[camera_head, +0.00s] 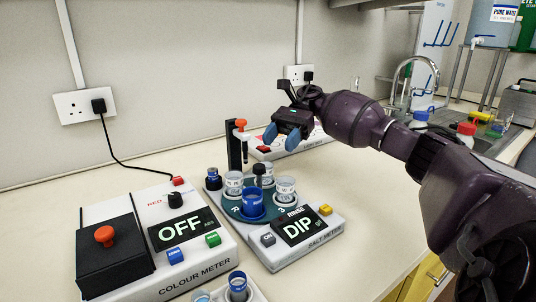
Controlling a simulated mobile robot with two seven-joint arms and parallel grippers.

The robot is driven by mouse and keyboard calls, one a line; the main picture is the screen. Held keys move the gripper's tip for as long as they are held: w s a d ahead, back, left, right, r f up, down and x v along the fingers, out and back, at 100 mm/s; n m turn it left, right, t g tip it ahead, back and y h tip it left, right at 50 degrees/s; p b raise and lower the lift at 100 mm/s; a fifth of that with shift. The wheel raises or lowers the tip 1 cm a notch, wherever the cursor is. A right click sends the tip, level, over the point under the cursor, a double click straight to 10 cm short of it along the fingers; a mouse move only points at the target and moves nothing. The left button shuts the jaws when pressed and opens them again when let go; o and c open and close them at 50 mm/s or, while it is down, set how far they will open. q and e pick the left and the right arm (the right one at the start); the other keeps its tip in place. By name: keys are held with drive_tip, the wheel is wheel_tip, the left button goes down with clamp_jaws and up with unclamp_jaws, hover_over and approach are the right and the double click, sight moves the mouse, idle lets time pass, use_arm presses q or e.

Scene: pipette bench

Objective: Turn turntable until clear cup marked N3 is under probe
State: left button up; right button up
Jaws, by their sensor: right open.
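A teal turntable (233,209) sits on the salt meter (312,240), with a dark knob (259,170) standing near its middle. It carries clear cups at the left (234,183), right (285,188) and back; their marks are too small to read, so I cannot tell which is N3. A blue cup (253,203) stands at the front. The probe (244,148), with an orange top, hangs from a black post behind the turntable. My right gripper (281,138) has blue fingertips, is open and empty, and is above and right of the turntable. My left gripper is not in view.
The salt meter display (298,227) reads DIP. The colour meter (203,272) at the left reads OFF. Another white device (312,143) lies behind my right gripper. Small vials stand at the front edge. Bare bench shows to the right of the salt meter.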

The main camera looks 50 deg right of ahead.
drive_tip(key=shift+v, duration=1.3)
drive_tip(key=shift+c, duration=0.3)
